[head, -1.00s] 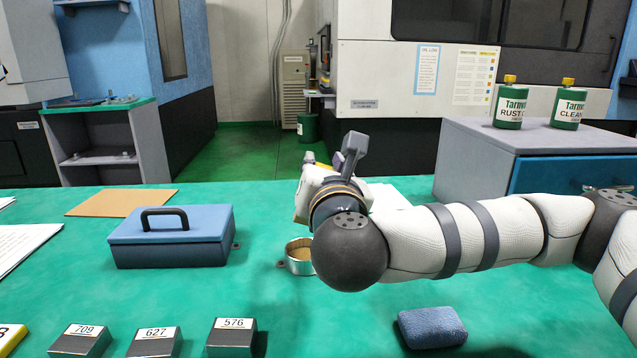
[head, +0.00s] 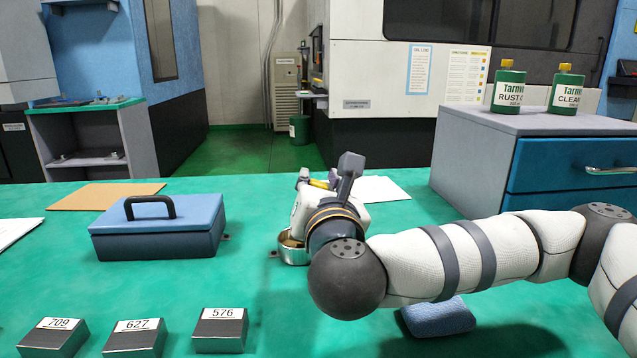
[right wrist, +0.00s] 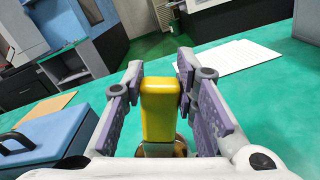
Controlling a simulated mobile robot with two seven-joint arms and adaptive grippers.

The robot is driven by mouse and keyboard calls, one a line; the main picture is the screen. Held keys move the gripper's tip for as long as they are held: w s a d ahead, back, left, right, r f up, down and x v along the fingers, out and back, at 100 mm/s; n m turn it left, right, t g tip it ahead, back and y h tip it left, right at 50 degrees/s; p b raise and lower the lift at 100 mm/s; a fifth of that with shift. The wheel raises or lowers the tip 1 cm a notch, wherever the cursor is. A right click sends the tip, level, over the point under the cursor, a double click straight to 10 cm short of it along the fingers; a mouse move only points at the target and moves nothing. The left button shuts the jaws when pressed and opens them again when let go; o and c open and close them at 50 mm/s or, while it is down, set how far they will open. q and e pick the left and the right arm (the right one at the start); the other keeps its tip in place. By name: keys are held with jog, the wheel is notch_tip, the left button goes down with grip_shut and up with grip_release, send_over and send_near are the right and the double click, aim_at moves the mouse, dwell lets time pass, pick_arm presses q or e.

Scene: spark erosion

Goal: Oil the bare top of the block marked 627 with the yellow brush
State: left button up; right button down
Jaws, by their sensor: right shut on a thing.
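The block marked 627 (head: 135,342) stands at the lower left of the head view, between the blocks marked 709 (head: 54,340) and 576 (head: 220,332). Its top looks bare and grey. My right gripper (head: 327,177) is shut on the yellow brush (right wrist: 159,108), whose handle stands between the fingers in the right wrist view. In the head view only a bit of yellow shows. A round metal tin (head: 292,254) is partly hidden by my wrist. The brush's lower end is hidden, and I cannot tell whether it is in the tin. My left gripper is out of view.
A blue box with a black handle (head: 160,238) stands left of the tin. A blue sponge (head: 440,318) lies below my right forearm, partly hidden. Brown card (head: 105,196) and white paper (head: 382,189) lie farther back. Green bench is clear between tin and blocks.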

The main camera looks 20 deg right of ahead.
pick_arm(q)
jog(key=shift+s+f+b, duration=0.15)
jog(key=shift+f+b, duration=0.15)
jog(key=shift+b, duration=0.05)
pick_arm(e)
jog(key=shift+f, duration=0.75)
dwell(0.9)
notch_tip(320, 180, up, 8)
jog(key=p, duration=0.5)
jog(key=shift+f, duration=0.25)
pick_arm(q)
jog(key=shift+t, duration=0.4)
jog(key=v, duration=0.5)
pick_arm(e)
jog(key=shift+f, duration=0.2)
